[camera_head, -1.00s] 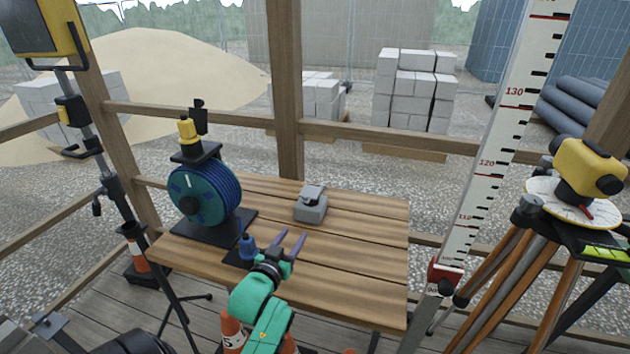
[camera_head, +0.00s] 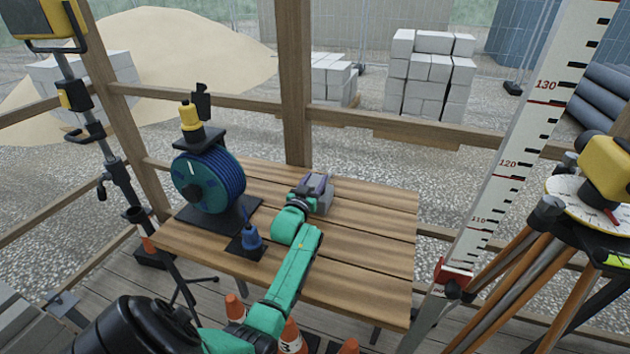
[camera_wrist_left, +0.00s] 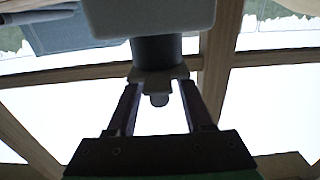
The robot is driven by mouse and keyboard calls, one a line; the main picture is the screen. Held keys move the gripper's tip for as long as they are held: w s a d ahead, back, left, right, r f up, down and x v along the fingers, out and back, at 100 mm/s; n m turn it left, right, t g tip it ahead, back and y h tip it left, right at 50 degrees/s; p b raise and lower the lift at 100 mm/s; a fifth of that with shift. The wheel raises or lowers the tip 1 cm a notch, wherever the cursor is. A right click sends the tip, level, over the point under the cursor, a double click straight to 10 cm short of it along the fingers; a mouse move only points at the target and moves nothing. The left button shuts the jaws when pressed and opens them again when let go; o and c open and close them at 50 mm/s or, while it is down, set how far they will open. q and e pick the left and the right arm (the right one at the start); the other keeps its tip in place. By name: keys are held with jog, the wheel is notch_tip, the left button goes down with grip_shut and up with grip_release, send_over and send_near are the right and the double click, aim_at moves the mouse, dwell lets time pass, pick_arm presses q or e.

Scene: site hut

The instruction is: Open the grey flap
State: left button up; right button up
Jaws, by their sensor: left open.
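The small grey box (camera_head: 323,205) with the grey flap on it sits on the wooden table, toward its back edge. My left gripper (camera_head: 311,185) is at the box and hides much of it in the head view. In the left wrist view, the open fingers of my left gripper (camera_wrist_left: 160,98) stand on either side of a light grey piece with a rounded tab (camera_wrist_left: 158,82), apparently part of the flap. A dark cylinder (camera_wrist_left: 157,52) and a grey block (camera_wrist_left: 150,15) are beyond it. Contact with the fingers cannot be told. My right gripper is out of view.
The wooden table (camera_head: 375,240) has free room to the right. A measuring staff (camera_head: 510,165) and a tripod with a yellow instrument (camera_head: 606,168) stand right of the table.

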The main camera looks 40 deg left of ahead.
pick_arm(q)
grip_shut()
dwell(1.4)
